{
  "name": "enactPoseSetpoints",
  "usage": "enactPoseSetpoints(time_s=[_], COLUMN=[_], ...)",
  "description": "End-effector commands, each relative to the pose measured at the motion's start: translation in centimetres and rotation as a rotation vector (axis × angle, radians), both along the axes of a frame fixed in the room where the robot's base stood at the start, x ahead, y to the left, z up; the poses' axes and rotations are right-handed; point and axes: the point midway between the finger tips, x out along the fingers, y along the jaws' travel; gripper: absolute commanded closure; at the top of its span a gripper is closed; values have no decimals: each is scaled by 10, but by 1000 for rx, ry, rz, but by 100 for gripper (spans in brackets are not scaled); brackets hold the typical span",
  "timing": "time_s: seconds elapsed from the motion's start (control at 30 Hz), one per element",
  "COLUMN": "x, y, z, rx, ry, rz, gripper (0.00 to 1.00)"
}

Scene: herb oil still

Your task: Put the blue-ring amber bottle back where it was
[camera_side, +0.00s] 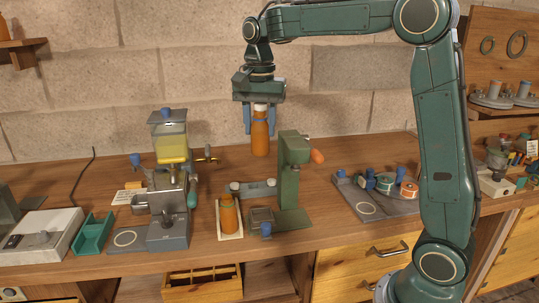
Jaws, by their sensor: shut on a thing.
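My gripper (261,122) points down, shut on an amber bottle (260,137) with a white cap. It holds the bottle upright in the air, clear of the table, in front of the stone wall and to the upper left of the green press. A ring colour on this bottle cannot be made out; the gripper's blue fingers flank its top.
The green press (291,185) with an orange knob stands below right of the held bottle. The still (170,200) with yellow liquid stands left. Grey plates with white circles lie at left (128,240) and right (369,210). A teal tray (93,235) lies far left.

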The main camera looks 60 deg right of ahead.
Motion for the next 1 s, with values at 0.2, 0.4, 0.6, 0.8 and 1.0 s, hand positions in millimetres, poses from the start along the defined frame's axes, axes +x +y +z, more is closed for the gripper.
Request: enactPoseSetpoints(time_s=[0.2,0.4,0.6,0.8,1.0], x=[17,46,77,99,108], y=[2,5,11,16,18], z=[0,-2,-6,-11,-12], rx=[0,1,1,0,0], ry=[0,1,1,1,-1], rz=[1,2,4,4,5], gripper=[85,85,85,85,85])
